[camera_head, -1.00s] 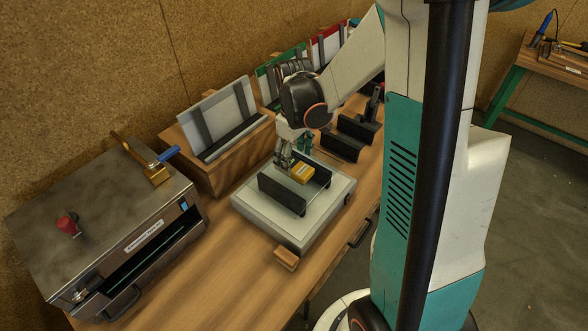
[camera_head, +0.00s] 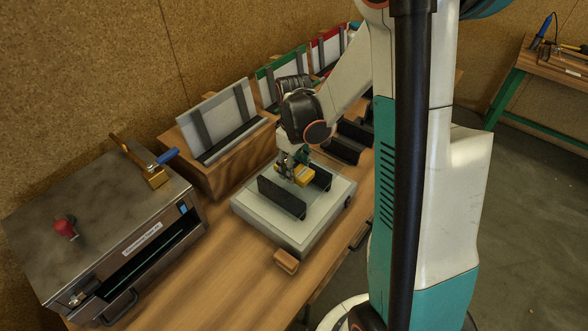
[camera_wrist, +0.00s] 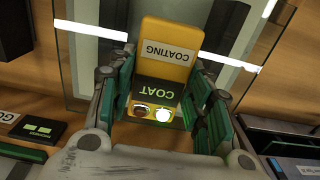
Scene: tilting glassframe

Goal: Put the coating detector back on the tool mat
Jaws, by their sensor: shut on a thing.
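The coating detector (camera_head: 303,176) is a small yellow box held over the white platform (camera_head: 322,213) with its black upright rails (camera_head: 281,197). In the wrist view the detector (camera_wrist: 167,55) shows a "COATING" label, a dark display reading "COAT" and two round lamps, the right one bright. My gripper (camera_wrist: 160,100) is shut on it, its green-lined fingers on either side. In the head view my gripper (camera_head: 289,165) is partly hidden by my own arm. A transparent pane (camera_wrist: 84,68) lies behind the detector in the wrist view. I cannot make out the tool mat for certain.
A metal box (camera_head: 95,220) with an open front slot stands left. A wooden rack (camera_head: 202,165) holds a framed pane behind the platform. Dark stands (camera_head: 345,148) are to the right of the platform. A second bench (camera_head: 556,68) with tools is far right, across open floor.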

